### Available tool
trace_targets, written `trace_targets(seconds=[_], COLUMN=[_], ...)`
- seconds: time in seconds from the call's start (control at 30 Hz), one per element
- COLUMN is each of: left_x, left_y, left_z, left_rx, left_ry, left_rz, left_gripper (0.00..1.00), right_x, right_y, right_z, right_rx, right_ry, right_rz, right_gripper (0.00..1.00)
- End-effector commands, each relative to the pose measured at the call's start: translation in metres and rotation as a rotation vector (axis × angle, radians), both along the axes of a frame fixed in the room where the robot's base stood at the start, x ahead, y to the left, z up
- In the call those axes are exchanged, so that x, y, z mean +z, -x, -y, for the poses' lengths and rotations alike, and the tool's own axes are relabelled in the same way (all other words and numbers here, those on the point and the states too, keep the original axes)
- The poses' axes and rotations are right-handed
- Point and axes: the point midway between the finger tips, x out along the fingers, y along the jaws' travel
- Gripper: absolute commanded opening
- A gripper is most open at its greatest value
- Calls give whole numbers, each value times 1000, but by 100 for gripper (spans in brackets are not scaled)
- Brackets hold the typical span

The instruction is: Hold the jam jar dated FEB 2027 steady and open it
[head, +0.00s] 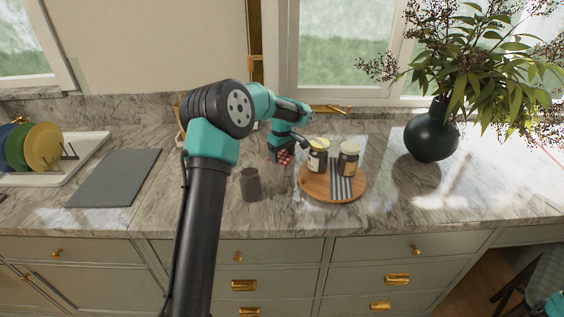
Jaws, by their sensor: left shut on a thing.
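Two dark jam jars stand upright on a round wooden board with a striped cloth. The left jar (317,160) has a yellowish lid and a pale label. The right jar (348,160) has a pale brownish lid and a label. The dates are too small to read. My left gripper (306,144) reaches in from the left and is shut on the left jar near its upper part. The fingers are small and partly hidden by the arm. My right gripper does not show.
The round board (317,188) rests on the marble counter. A dark cup (251,185) stands left of it. A dark vase (431,135) with branches stands to the right. A grey mat (115,178) and a plate rack (70,160) are at the left. Drawers lie below the counter edge.

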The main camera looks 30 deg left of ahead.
Motion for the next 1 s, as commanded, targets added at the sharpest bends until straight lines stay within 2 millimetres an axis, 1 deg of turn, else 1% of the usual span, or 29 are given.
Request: trace_targets(seconds=[0.33, 0.43, 0.6, 0.67, 1.0], left_x=[-1, -8, -29, -34, -36], left_y=[-1, -1, -1, -1, -1], left_z=[-1, -1, 0, 0, -1], left_rx=[0, 0, 0, 0, 0], left_ry=[0, 1, 1, 1, 0], left_rz=[0, -1, -1, 0, 0], left_gripper=[42, 42, 42, 42, 42], right_x=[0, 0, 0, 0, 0], right_y=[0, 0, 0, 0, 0], right_z=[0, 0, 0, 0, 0], right_rx=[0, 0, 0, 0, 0], right_ry=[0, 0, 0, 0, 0], right_rz=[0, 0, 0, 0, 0], right_gripper=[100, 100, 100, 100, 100])
